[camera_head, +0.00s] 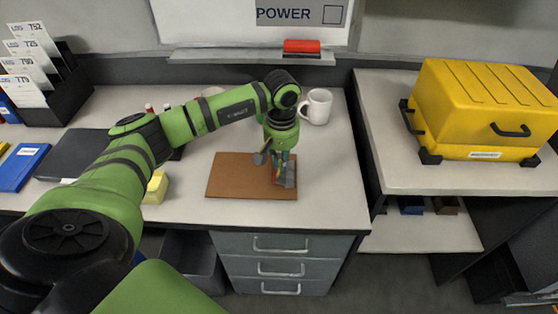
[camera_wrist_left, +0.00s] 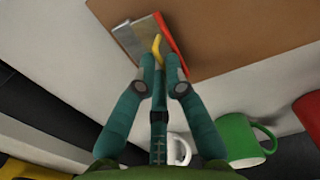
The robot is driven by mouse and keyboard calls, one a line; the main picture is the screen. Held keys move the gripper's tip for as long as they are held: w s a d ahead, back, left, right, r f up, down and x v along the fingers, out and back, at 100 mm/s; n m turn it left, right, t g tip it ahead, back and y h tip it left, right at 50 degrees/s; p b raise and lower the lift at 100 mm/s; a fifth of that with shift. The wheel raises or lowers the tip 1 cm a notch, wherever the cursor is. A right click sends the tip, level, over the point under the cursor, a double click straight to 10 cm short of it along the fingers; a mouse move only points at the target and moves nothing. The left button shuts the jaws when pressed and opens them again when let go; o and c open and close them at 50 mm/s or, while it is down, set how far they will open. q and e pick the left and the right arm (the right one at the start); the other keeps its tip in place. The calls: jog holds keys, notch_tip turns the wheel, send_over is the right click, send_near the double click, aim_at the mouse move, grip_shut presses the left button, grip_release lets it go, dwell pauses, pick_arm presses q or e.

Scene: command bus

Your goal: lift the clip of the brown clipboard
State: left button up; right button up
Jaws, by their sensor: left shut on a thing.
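The brown clipboard (camera_head: 232,178) lies flat on the desk in the head view, and part of its board (camera_wrist_left: 235,30) fills the top of the left wrist view. Its clip (camera_wrist_left: 148,32) is a grey metal plate with a red strip and a yellow tab (camera_wrist_left: 158,44). My left gripper (camera_head: 276,168) is over the right end of the clipboard. In the left wrist view its two fingers (camera_wrist_left: 158,70) are close about the yellow tab and shut on it. The fingers hide the tab's lower part. Whether the clip is raised is hard to tell. My right gripper is not in view.
A white mug (camera_head: 319,106) stands behind the gripper; a green mug (camera_wrist_left: 238,138) shows in the wrist view. A yellow sticky-note block (camera_head: 156,188) is left of the clipboard. A yellow case (camera_head: 480,100) sits on the right-hand table. Desk right of the clipboard is clear.

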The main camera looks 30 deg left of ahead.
pick_arm(q)
jog(key=shift+w+d+r+b, duration=0.25)
jog(key=shift+w+d+b, duration=0.15)
jog(key=shift+d, duration=0.35)
jog(key=shift+w+d+b, duration=0.45)
jog(key=shift+d+b, duration=0.05)
jog(key=shift+d, duration=0.15)
dwell(0.4)
jog(key=o, duration=0.6)
notch_tip(320, 180, up, 8)
jog(key=p, duration=0.4)
dwell(0.6)
